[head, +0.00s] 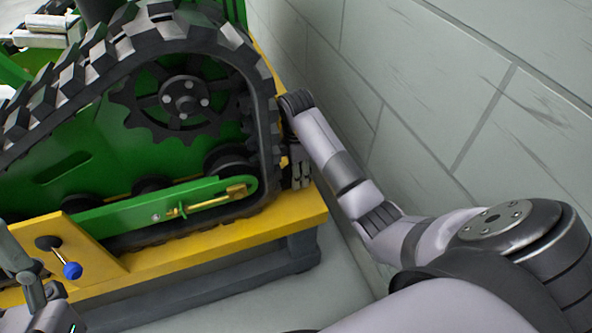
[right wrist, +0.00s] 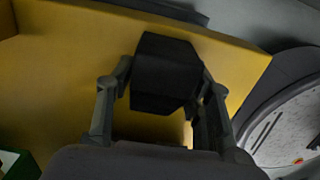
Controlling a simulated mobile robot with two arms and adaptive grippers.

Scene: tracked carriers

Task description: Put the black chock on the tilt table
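The black chock (right wrist: 165,73) is a dark faceted block in the right wrist view, between the two fingers of my right gripper (right wrist: 163,98), which appear closed against its sides. The yellow top of the tilt table (right wrist: 60,70) is behind and below it. In the head view my right gripper (head: 299,172) is at the right end of the tilt table (head: 300,212), close beside the track; I cannot make out the chock there. My left gripper (head: 32,283) is partly in view at the lower left, near a blue knob; its opening is unclear.
A green tracked carrier (head: 100,135) with a black track (head: 255,100) stands on the yellow table. A blue-tipped lever (head: 72,270) sits on the table's front plate. A grey block wall (head: 430,90) runs close along the right, leaving a narrow floor gap.

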